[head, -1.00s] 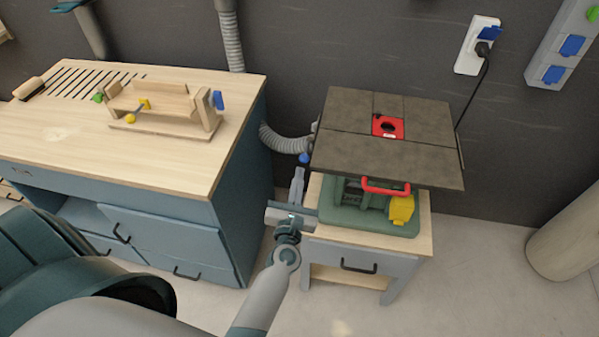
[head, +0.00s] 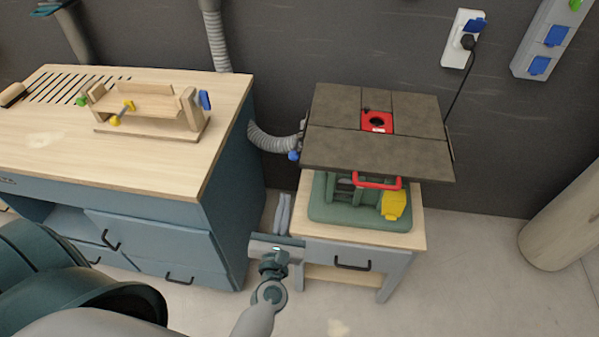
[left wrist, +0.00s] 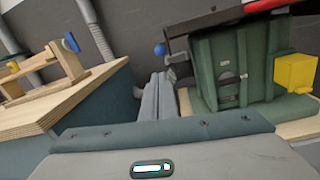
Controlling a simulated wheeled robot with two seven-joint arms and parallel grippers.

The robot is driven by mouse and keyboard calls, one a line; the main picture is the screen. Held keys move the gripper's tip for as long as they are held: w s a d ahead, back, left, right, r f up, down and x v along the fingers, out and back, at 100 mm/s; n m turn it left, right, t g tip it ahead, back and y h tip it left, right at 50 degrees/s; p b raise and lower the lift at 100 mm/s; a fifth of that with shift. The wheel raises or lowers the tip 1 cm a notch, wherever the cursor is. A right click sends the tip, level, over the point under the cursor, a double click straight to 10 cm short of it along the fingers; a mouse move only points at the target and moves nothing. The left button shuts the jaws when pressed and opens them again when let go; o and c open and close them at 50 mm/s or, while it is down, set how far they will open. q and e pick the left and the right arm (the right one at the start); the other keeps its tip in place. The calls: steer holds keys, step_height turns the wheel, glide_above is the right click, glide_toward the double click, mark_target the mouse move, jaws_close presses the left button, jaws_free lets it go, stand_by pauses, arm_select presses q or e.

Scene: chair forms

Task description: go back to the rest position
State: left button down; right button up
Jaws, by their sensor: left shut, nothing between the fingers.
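My left gripper (head: 283,212) is in the gap between the workbench and the small table, in front of the table's left side. Its two fingers lie together, shut and empty. In the left wrist view the shut fingers (left wrist: 158,97) point away toward the dark wall, between the wooden bench top and the green machine. My right gripper is in neither view.
A blue workbench (head: 150,165) with a wooden jig (head: 150,107) is at left. A router table (head: 335,145) with a red insert and green base (head: 340,207) stands on a small table (head: 410,240). A grey hose (head: 272,141) runs between them. Floor at lower right is clear.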

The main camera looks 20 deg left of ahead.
arm_select(q)
steer(key=s+d+f+m+g+h+b, duration=0.1)
steer(key=s+d+f+m+g+h, duration=0.2)
steer(key=f+m, duration=0.75)
steer(key=s+d+f+m+g+h, duration=0.25)
steer(key=s+f+m, duration=0.35)
steer(key=f, duration=0.9)
steer(key=s+d+f+m+g+h+b, duration=0.15)
steer(key=s+d+f+m, duration=0.25)
steer(key=f+m, duration=0.6)
steer(key=s+a+f+m+g, duration=0.3)
steer(key=s+f, duration=0.3)
steer(key=s, duration=0.4)
steer(key=s+a+f+m+g, duration=0.3)
steer(key=s+f+m, duration=0.3)
steer(key=s, duration=0.4)
steer(key=s+a+f+m+g+y, duration=0.1)
steer(key=s+a+f+m+g, duration=0.2)
steer(key=s+f+m, duration=0.2)
steer(key=s+f, duration=0.3)
steer(key=s, duration=0.2)
steer(key=shift+s+a, duration=0.25)
steer(key=shift+w+d+f, duration=0.1)
